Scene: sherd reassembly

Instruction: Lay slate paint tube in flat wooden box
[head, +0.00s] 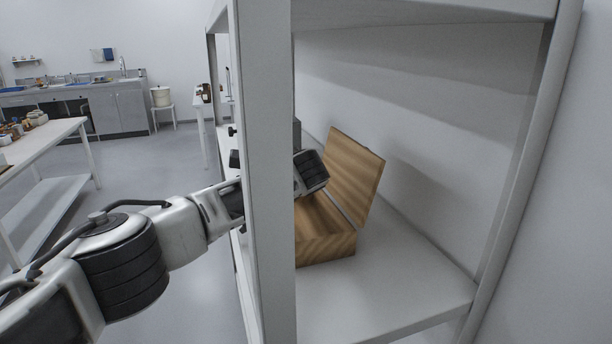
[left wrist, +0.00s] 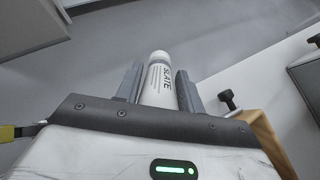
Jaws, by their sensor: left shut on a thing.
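In the left wrist view my left gripper (left wrist: 158,78) is shut on the slate paint tube (left wrist: 160,88), a white tube with "SLATE" printed on it, held between the two fingers. In the head view my left arm passes behind the shelf's front post; I cannot make out the fingers or the tube there. The flat wooden box (head: 328,246) stands on the shelf with its lid (head: 352,180) tilted up; part of it is behind the post. A wooden edge of it (left wrist: 266,138) shows at the lower right of the wrist view. My right gripper is not in view.
The shelf's white front post (head: 265,200) stands between the head camera and part of my arm. The shelf board (head: 390,295) is bare right of the box. A black knobbed object (left wrist: 228,100) lies near the box. A worktable (head: 40,140) stands far left.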

